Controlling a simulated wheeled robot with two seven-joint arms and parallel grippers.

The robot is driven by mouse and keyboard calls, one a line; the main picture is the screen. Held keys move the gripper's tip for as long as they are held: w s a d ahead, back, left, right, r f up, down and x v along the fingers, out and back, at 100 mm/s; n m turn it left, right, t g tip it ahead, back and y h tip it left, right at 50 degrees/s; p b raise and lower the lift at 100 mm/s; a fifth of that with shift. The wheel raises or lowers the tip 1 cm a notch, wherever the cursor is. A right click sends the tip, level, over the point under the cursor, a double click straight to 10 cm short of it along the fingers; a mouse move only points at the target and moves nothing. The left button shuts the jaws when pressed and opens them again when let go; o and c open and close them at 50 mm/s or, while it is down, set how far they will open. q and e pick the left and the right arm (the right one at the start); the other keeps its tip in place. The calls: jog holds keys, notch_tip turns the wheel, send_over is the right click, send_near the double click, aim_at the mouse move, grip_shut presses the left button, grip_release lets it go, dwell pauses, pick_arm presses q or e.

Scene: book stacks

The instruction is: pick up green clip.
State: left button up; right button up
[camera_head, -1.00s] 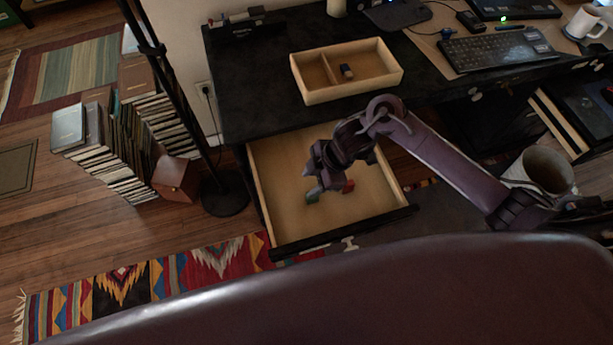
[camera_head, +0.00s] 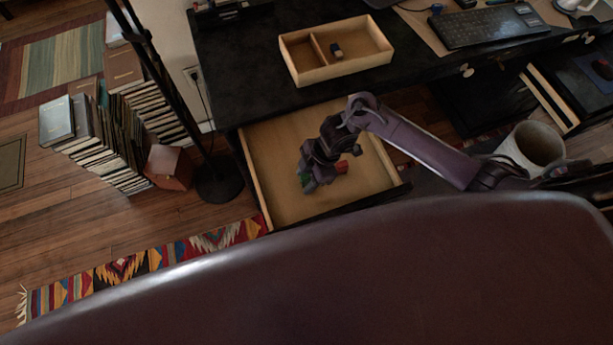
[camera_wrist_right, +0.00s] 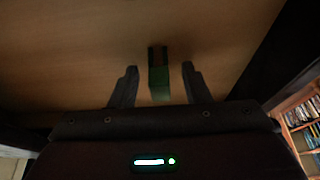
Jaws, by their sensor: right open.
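The green clip (camera_wrist_right: 159,80) lies on the wooden floor of the open drawer (camera_head: 275,143). In the right wrist view it stands between the two fingertips of my right gripper (camera_wrist_right: 159,75), with a gap on each side. My right gripper (camera_head: 311,183) is open, low inside the drawer in the head view. Only a bit of the green clip (camera_head: 304,179) shows there beside the gripper, the rest being hidden behind it. A red piece (camera_head: 342,167) lies just right of the gripper. My left gripper is not in view.
A keyboard (camera_head: 487,25) is at the back right. A lamp base (camera_head: 218,180) and book stacks (camera_head: 95,145) stand to the left.

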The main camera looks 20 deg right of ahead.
grip_shut()
jog(key=shift+r, duration=0.1)
